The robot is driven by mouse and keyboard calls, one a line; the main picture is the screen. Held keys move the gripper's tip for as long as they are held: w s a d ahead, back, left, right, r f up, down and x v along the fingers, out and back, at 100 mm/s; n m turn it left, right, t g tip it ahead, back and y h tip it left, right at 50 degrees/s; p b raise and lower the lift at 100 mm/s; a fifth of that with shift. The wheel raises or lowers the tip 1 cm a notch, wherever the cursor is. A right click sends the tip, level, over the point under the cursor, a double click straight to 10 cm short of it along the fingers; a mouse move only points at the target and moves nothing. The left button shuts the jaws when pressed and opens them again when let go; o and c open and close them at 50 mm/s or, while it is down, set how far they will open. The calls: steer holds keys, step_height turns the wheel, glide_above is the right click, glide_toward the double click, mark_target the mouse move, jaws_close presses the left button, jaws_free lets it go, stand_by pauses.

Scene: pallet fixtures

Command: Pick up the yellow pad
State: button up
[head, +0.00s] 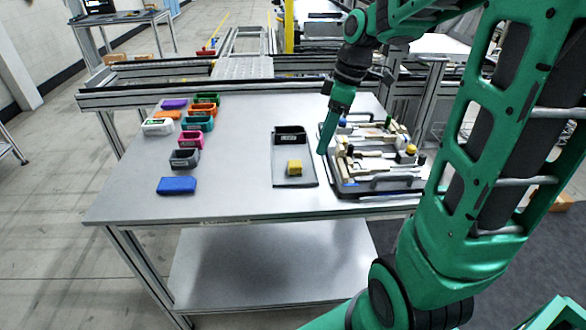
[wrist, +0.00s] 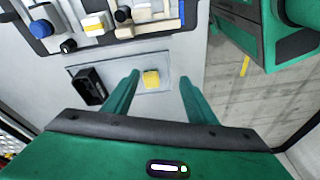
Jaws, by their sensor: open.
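The yellow pad (head: 294,167) is a small block on the front part of a grey tray (head: 299,183), with a black labelled bin (head: 289,139) behind it. In the wrist view the yellow pad (wrist: 151,79) shows between and beyond the two green fingers of my gripper (wrist: 158,78). The gripper is open and empty, and the pad is apart from both fingers. In the head view my gripper (head: 325,140) hangs above the table, to the right of the pad.
A pallet fixture (head: 374,185) with several blocks and knobs stands right of the tray. Several coloured bins and a blue block (head: 177,185) are on the left of the table (head: 235,165). The table between them and the tray is clear.

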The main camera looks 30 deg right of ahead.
steer(key=w+a+n, duration=0.1)
steer(key=w+n, duration=0.3)
glide_above(297, 162)
steer(key=d, duration=0.2)
steer(key=shift+y, duration=0.3)
steer(key=f, duration=0.5)
steer(key=shift+s+f, duration=0.25)
steer(key=shift+s, duration=0.15)
steer(key=shift+a+x, duration=0.15)
steer(key=shift+x, duration=1.15)
steer(key=shift+a+x, duration=0.2)
steer(key=shift+x, duration=1.1)
steer(key=shift+r, duration=0.1)
steer(key=shift+c, duration=0.4)
steer(key=c, duration=1.1)
steer(key=shift+o, duration=0.2)
